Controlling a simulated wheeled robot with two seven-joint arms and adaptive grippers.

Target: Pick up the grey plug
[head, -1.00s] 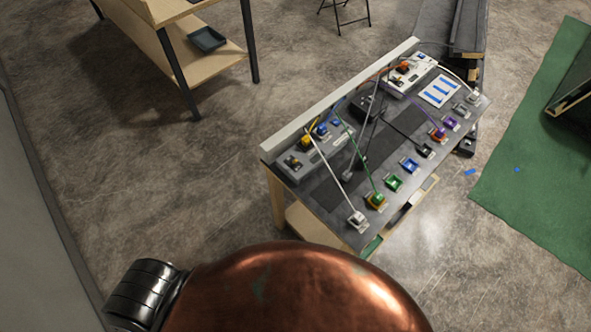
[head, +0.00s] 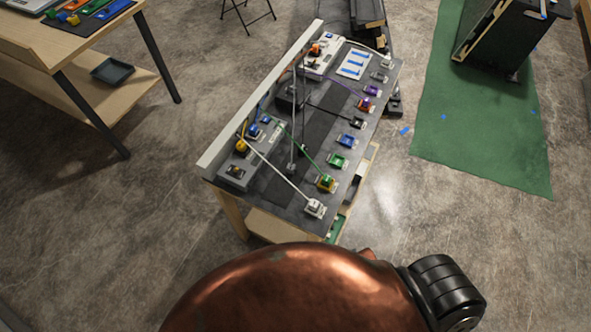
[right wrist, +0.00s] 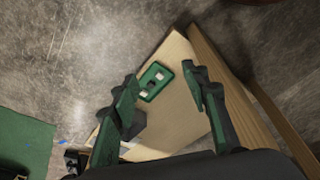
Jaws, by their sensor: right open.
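The console (head: 262,203) is a dark panel on a wooden stand. A small grey piece (head: 291,168) lies near its middle at the end of a thin grey line; it looks like the grey plug, but is too small to be sure. A white plug (head: 315,207) on a white cable sits at the near corner. A pale plug (head: 388,62) sits at the far right corner. In the right wrist view my right gripper (right wrist: 160,77) is open over a wooden surface, with a green block (right wrist: 155,80) between and beyond its fingertips. My left gripper is not in view.
Coloured sockets run along the console's right edge, and cables cross its panel. A raised pale board (head: 262,100) borders its left side. A wooden table (head: 30,45) stands at upper left. A green mat (head: 480,130) lies on the right; the floor between is mostly clear.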

